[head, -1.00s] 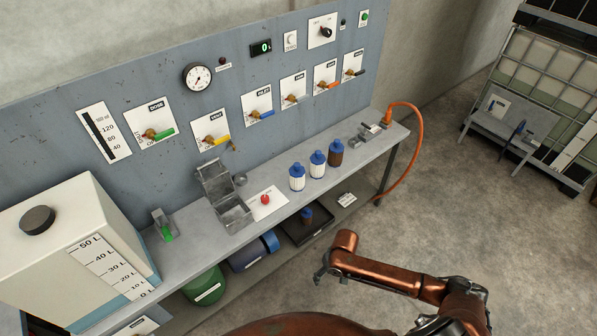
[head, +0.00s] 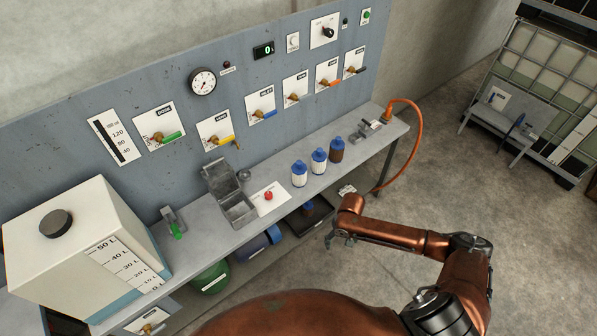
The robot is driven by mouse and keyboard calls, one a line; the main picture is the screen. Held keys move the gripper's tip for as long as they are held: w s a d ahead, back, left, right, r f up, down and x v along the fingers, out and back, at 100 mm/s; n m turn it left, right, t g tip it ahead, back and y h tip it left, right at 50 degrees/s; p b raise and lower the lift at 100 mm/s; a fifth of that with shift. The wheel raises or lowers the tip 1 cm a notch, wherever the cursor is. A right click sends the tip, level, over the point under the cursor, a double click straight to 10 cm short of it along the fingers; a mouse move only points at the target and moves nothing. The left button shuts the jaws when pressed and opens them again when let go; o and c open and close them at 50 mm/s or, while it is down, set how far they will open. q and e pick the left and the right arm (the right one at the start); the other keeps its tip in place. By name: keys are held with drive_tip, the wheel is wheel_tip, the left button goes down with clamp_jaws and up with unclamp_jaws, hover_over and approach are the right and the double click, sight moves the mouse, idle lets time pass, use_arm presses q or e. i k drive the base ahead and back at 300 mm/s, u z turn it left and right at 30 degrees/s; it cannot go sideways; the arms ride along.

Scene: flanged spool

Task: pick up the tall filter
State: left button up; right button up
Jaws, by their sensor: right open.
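Three canister filters with blue caps stand upright in a row on the bench: a white one (head: 299,175), a second white one (head: 318,162) and a brown one (head: 336,151). They look close in height, so I cannot tell which is the tall filter. Another small blue-capped piece (head: 308,208) sits in a dark tray on the lower shelf, partly hidden. My right gripper (head: 338,239) is open and empty, in front of the bench, apart from the filters and lower in the picture. My left gripper is out of view.
The bench (head: 215,243) also holds an open metal box (head: 238,209), a red button (head: 268,196) and a large white tank (head: 75,235). An orange hose (head: 420,140) loops off its right end. A valve panel stands behind.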

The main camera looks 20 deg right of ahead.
sight(300, 169)
drive_tip(key=i, duration=1.4)
